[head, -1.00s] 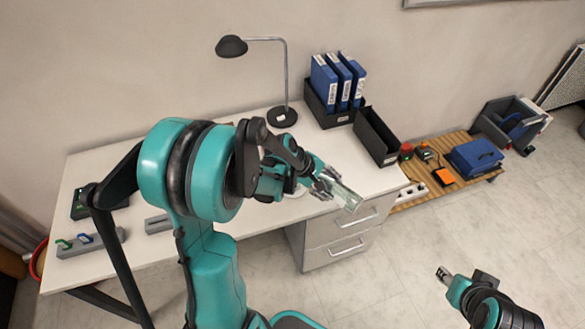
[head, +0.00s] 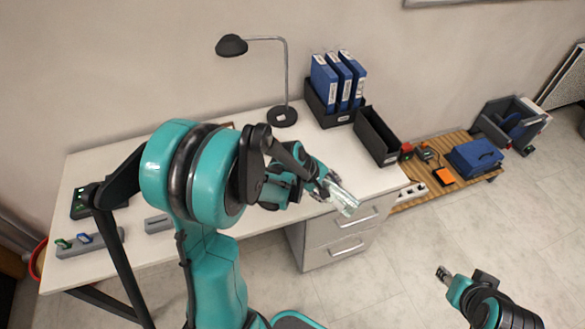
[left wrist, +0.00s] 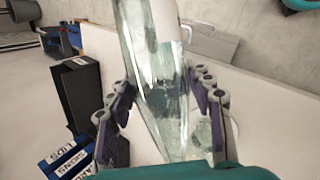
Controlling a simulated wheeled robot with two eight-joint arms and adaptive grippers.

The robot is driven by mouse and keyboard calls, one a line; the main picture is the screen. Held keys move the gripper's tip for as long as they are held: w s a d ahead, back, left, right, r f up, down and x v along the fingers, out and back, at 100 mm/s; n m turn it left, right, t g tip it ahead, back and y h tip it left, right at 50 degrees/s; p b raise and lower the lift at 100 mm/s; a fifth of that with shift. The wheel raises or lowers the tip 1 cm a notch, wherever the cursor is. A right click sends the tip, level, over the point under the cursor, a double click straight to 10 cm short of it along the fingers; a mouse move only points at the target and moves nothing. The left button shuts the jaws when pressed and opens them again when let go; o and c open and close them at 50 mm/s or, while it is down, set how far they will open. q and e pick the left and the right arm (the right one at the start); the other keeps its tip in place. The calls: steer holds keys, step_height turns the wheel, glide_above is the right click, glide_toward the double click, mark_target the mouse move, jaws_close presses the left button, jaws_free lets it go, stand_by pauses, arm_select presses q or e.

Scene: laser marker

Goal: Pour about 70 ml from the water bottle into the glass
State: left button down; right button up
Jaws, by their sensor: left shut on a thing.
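The water bottle, clear and greenish with a white label, is in my left gripper (head: 326,187). In the head view the bottle (head: 344,202) is tilted, pointing down to the right near the desk's front edge. In the left wrist view the bottle (left wrist: 155,75) runs between the two fingers, which are shut on it. A clear rounded shape, apparently the glass (left wrist: 231,129), shows partly behind the right finger in that view. In the head view my arm hides that spot. My right gripper (head: 443,274) is away from the desk at the lower right; its jaw opening is too small to tell.
The white desk (head: 150,180) holds a black lamp (head: 283,116), blue binders (head: 338,82), an empty black box (head: 377,136) and a grey block with coloured parts (head: 90,243). A low wooden pallet (head: 411,197) with tools stands right of the drawers (head: 338,238).

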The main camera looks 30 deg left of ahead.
arm_select(q)
steer(key=shift+s+d+f+y+b, duration=0.15)
steer(key=shift+d+f+y, duration=0.15)
steer(key=shift+f, duration=0.2)
steer(key=shift+d+f+y+b, duration=0.15)
steer(key=shift+d+f+y, duration=0.05)
steer(key=shift+f+y, duration=0.25)
steer(key=shift+a+f+m+y, duration=0.15)
steer(key=shift+a+m+y, duration=0.15)
steer(key=shift+y, duration=0.15)
steer(key=shift+f, duration=0.1)
stand_by(0.8)
